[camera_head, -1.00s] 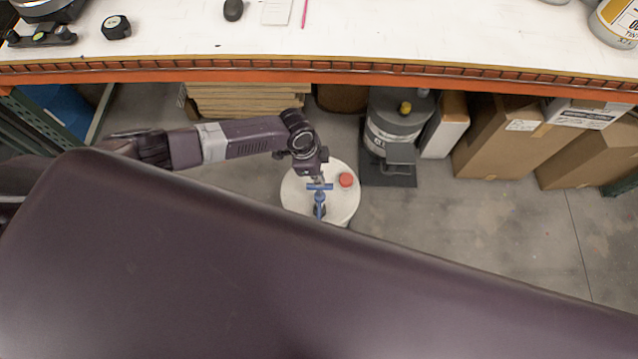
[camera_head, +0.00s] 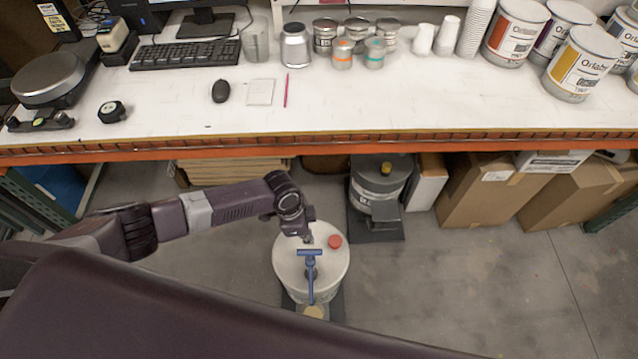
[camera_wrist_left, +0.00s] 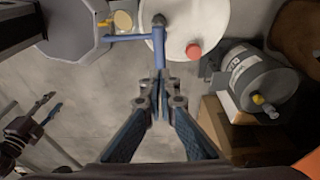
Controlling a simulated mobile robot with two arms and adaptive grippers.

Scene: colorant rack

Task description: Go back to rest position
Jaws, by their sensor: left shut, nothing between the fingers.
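My left gripper (camera_head: 308,239) hangs over the far side of a white bucket (camera_head: 286,270) on the floor in the head view. In the left wrist view its blue fingers (camera_wrist_left: 160,82) are together with nothing between them. A blue T-shaped handle (camera_head: 310,262) stands on the bucket, close to the gripper. In the left wrist view the blue handle (camera_wrist_left: 137,38) lies just beyond the fingertips; whether they touch is unclear. My right gripper (camera_wrist_left: 47,109) shows small at the left of the wrist view, its two fingers apart and empty. It is hidden in the head view.
A workbench with an orange edge (camera_head: 420,146) spans the back, holding a keyboard (camera_head: 186,54), cans and cups. Under it stand a grey container (camera_head: 378,178) and cardboard boxes (camera_head: 486,190). Floor right of the bucket is clear. My dark body covers the lower foreground.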

